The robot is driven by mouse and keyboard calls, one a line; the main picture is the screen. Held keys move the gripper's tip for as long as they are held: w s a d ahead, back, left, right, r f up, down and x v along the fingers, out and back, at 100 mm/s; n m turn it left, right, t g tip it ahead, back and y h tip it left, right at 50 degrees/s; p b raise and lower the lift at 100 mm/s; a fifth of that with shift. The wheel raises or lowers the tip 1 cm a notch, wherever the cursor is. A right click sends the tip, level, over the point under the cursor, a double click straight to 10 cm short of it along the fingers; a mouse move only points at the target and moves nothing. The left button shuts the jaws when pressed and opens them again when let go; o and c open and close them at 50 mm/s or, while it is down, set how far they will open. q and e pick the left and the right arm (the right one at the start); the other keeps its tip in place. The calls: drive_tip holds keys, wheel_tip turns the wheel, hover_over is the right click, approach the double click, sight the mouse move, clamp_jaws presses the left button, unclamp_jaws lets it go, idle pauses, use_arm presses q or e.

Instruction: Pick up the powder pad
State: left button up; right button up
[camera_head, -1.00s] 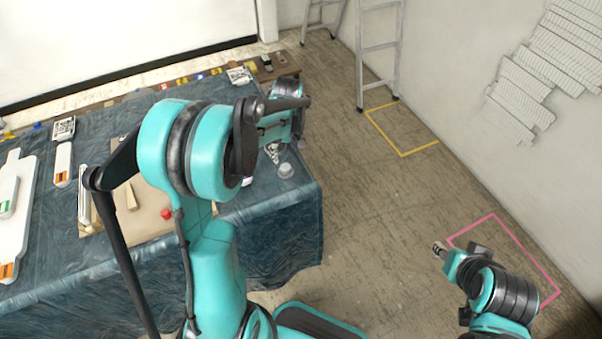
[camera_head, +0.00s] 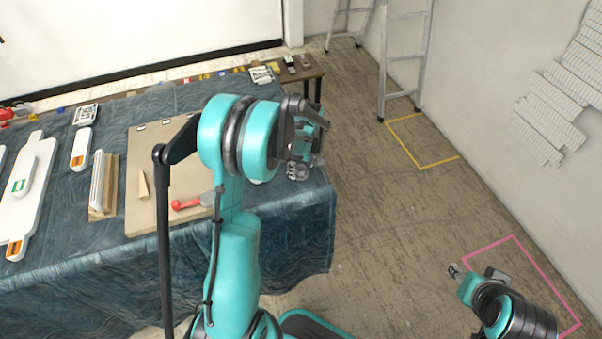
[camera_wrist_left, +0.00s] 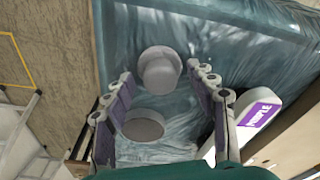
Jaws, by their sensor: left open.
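In the left wrist view, a pale grey round piece with a raised, narrower round top (camera_wrist_left: 159,72) lies on the blue-green cloth between my fingertips; it looks like the powder pad. A flat grey disc (camera_wrist_left: 143,125) lies closer to my palm, also between the fingers. My left gripper (camera_wrist_left: 160,73) is open, its fingers apart on either side, with no clear contact.
A white piece with a purple label (camera_wrist_left: 262,113) lies beside my right-hand finger in the wrist view. A brown board (camera_head: 140,220) carries a red-handled tool (camera_head: 190,203) and a wedge. White floats (camera_head: 25,195) lie left.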

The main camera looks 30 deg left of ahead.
sight(301, 167)
use_arm(q)
drive_tip(key=c, duration=1.2)
drive_tip(key=shift+o, duration=0.2)
drive_tip(key=shift+r, duration=0.15)
drive_tip(key=shift+r, duration=0.35)
drive_tip(key=r, duration=0.1)
drive_tip(key=r+p, duration=0.2)
drive_tip(key=r, duration=0.1)
drive_tip(key=shift+s+d, duration=0.1)
drive_tip(key=shift+d, duration=0.15)
drive_tip(key=s+d+r+p, duration=0.3)
drive_tip(key=d+r, duration=0.3)
drive_tip(key=d, duration=0.4)
drive_tip(key=shift+d+p, duration=0.3)
drive_tip(key=shift+d, duration=0.05)
